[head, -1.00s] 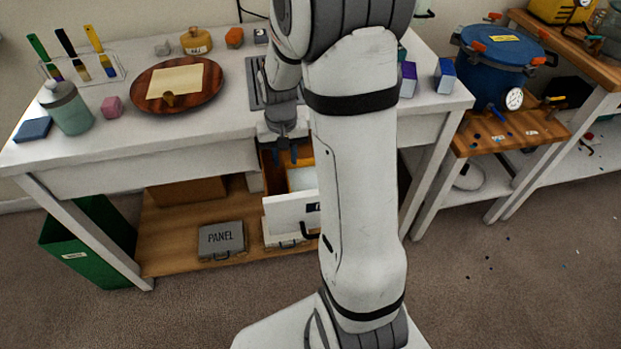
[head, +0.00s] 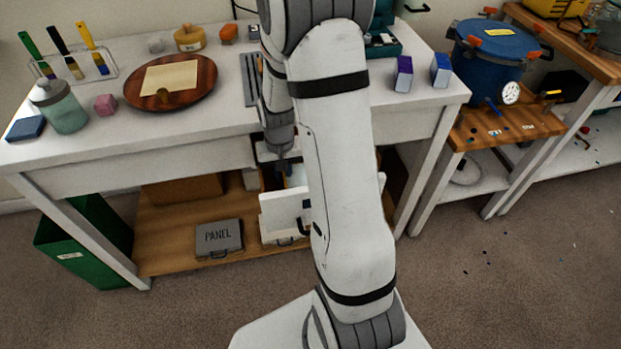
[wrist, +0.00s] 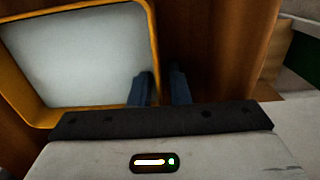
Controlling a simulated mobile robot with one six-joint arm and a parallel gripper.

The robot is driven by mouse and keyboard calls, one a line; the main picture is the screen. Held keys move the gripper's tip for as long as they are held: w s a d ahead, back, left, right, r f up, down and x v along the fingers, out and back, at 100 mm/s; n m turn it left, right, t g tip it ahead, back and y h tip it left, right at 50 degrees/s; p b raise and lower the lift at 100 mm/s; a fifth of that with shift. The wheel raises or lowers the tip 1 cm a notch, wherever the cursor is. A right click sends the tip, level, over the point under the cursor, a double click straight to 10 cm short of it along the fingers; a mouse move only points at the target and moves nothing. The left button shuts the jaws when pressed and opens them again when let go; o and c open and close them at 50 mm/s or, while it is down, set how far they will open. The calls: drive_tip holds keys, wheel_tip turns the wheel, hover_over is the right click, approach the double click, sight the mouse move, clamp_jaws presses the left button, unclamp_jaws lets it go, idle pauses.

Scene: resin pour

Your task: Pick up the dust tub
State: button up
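The dust tub (wrist: 152,40) shows in the wrist view as an open container with a yellow-orange rim and a pale grey-white inside. It sits in the open drawer (head: 281,214) under the white worktable. My gripper (wrist: 160,82) points down into the drawer, with a gap between its two dark fingertips. The left finger overlaps the tub's inside by its right wall. The right finger is outside that wall, over brown wood. I cannot tell whether either finger touches the wall. In the head view my gripper (head: 283,167) is at the drawer opening, and my arm hides much of the drawer.
The white worktable (head: 200,135) overhangs the drawer. On it are a brown round board (head: 205,92), a bottle (head: 62,108) and brushes. A grey PANEL case (head: 218,238) lies on the lower shelf (head: 165,255), left of the drawer. A green bin (head: 85,245) stands at left.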

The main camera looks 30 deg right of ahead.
clamp_jaws()
